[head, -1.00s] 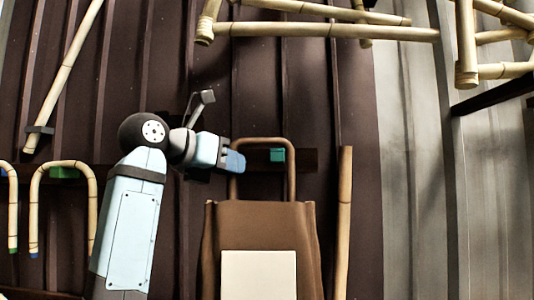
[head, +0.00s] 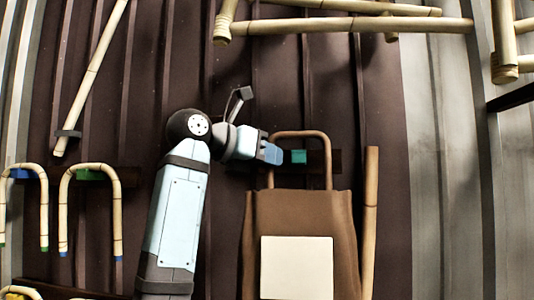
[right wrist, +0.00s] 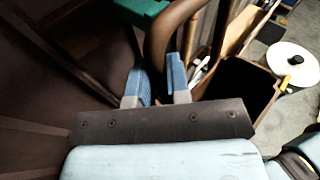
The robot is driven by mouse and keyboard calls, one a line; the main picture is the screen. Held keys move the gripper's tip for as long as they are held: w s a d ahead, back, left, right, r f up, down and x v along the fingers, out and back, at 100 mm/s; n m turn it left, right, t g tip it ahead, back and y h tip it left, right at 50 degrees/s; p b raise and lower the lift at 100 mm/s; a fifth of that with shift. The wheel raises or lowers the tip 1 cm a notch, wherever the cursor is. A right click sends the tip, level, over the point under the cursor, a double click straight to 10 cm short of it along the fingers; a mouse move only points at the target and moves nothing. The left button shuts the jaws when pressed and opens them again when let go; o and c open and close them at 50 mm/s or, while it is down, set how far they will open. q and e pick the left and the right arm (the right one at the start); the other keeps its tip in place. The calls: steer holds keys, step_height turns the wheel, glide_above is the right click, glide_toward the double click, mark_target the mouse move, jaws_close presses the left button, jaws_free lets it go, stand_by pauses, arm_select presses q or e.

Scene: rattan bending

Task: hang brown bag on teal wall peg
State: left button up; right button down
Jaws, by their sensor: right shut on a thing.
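The brown bag (head: 300,215) hangs upright with a pale square label (head: 297,267) on its front. Its brown loop handle (head: 329,165) stands up above it. My right gripper (head: 272,153) is shut on the left side of this handle; the right wrist view shows the handle (right wrist: 160,45) between the blue fingers (right wrist: 155,85). The teal wall peg (head: 298,157) shows inside the handle loop in the head view, just right of the fingertips. It also shows at the top of the right wrist view (right wrist: 140,10). I cannot tell whether the loop is around the peg in depth. My left gripper is out of view.
Bent canes hang on a blue peg (head: 20,173) and a green peg (head: 90,175) at left. A straight cane (head: 370,220) stands right of the bag. Cane frames (head: 350,25) cross the top. The right wrist view shows a white disc (right wrist: 292,62) lower down.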

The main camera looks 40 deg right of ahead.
steer(key=w+d, duration=0.1)
steer(key=w+d+f, duration=0.1)
steer(key=w+d, duration=0.1)
steer(key=w+d+f, duration=0.1)
steer(key=d, duration=0.1)
steer(key=shift+w+d, duration=0.2)
steer(key=shift+d, duration=0.05)
stand_by(0.5)
stand_by(0.5)
steer(key=c, duration=1)
jaws_free()
